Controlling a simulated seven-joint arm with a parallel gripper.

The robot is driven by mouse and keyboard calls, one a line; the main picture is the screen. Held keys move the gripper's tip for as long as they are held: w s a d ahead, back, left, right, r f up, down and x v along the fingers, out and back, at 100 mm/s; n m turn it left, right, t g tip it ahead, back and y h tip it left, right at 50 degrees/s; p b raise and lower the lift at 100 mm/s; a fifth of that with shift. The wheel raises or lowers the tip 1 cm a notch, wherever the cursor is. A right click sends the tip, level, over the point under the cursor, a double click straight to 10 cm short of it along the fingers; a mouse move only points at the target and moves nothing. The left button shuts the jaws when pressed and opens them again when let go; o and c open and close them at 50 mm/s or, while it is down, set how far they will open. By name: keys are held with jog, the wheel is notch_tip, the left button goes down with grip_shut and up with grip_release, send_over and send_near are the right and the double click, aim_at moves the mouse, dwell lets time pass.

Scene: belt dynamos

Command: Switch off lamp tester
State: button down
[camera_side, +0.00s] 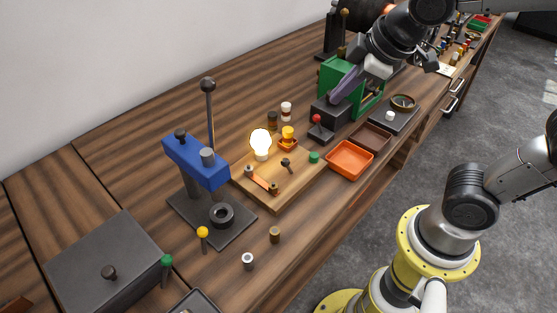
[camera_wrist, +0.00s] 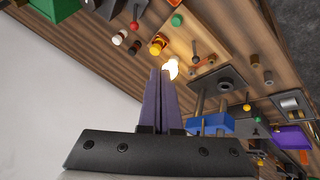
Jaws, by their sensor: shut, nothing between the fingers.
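The lamp tester is a wooden board (camera_side: 278,203) on the bench with a glowing white bulb (camera_side: 260,143). An orange-copper strip (camera_side: 262,181) lies between two small posts at its front left. A small dark-knobbed lever (camera_side: 286,163) stands near the board's middle. The lit bulb (camera_wrist: 171,68) also shows in the wrist view, partly behind my fingertips. My gripper (camera_side: 336,99) has purple fingers, shut and empty, in front of the green machine and up and right of the board. The fingers also show in the wrist view (camera_wrist: 160,72).
A red-knobbed lever (camera_side: 317,120) and an orange tray (camera_side: 350,161) stand right of the board. A blue-headed press (camera_side: 197,162) stands at its left. A green machine (camera_side: 333,72) is behind my gripper. Several small pegs stand around; the front bench strip is partly clear.

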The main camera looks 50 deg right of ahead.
aim_at(288, 167)
jog(key=w+a+f+n+g, duration=0.1)
jog(key=w+a+f+n, duration=0.1)
jog(key=a, duration=0.4)
jog(key=w+a+f+n+g, duration=0.1)
jog(key=w+a+f+n, duration=0.2)
jog(key=a+f, duration=0.3)
jog(key=shift+w+a+n, duration=0.15)
jog(key=shift+a+n, duration=0.2)
jog(key=shift+n, duration=0.05)
jog(key=x, duration=0.9)
jog(key=shift+f, duration=0.15)
jog(key=shift+d+f, duration=0.15)
jog(key=shift+f, duration=0.05)
jog(key=shift+s+d+r, duration=0.95)
jog(key=shift+d, duration=0.25)
